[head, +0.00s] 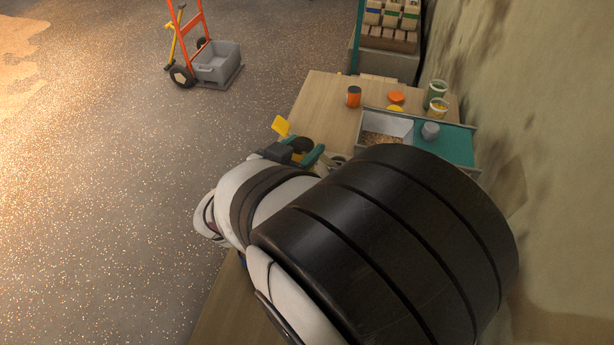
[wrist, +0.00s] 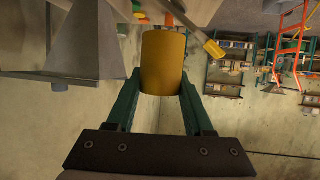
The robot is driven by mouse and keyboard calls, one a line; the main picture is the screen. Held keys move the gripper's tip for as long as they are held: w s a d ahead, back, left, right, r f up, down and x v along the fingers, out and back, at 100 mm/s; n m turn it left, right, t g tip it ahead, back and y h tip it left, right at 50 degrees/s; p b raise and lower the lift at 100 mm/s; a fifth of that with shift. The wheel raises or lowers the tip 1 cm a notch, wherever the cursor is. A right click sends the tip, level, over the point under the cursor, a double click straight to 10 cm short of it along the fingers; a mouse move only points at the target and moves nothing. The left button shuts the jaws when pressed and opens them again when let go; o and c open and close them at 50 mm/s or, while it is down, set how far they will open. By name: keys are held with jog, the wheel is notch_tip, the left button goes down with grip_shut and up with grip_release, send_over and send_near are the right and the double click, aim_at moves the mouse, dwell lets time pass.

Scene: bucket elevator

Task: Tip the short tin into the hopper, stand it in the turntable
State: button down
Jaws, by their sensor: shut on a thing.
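In the wrist view my gripper (wrist: 160,88) is shut on an ochre-yellow tin (wrist: 163,62), with one green finger on each side of it. The surroundings look upside down there, so my wrist is turned well over. A grey funnel-shaped part (wrist: 95,48), perhaps the hopper, is at upper left, apart from the tin in the picture. In the head view my gripper (head: 312,157) is at the table's left edge, partly hidden by my arm. The tin's mouth and contents cannot be made out. I cannot identify the turntable.
In the head view, a grey tray (head: 362,142) with grainy material adjoins a teal board (head: 458,145) bearing a grey cylinder (head: 430,130). My arm hides the near table.

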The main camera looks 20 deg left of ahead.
jog(key=w+d+r+m+h, duration=0.1)
jog(key=d+r, duration=0.7)
jog(key=d, duration=0.3)
jog(key=w+d+r+m+h, duration=0.1)
jog(key=w+d+r, duration=0.1)
jog(key=d+r, duration=0.75)
jog(key=w+a+f+n+h, duration=0.2)
jog(key=f+n+h, duration=0.1)
jog(key=n, duration=0.6)
jog(key=w+a+f+n+t+h, duration=0.1)
jog(key=a+f+n+h, duration=0.2)
jog(key=n+h, duration=0.3)
jog(key=f+n, duration=0.1)
jog(key=n, duration=0.2)
jog(key=shift+w+n, duration=0.3)
jog(key=shift+w, duration=0.1)
jog(key=shift+f, duration=0.1)
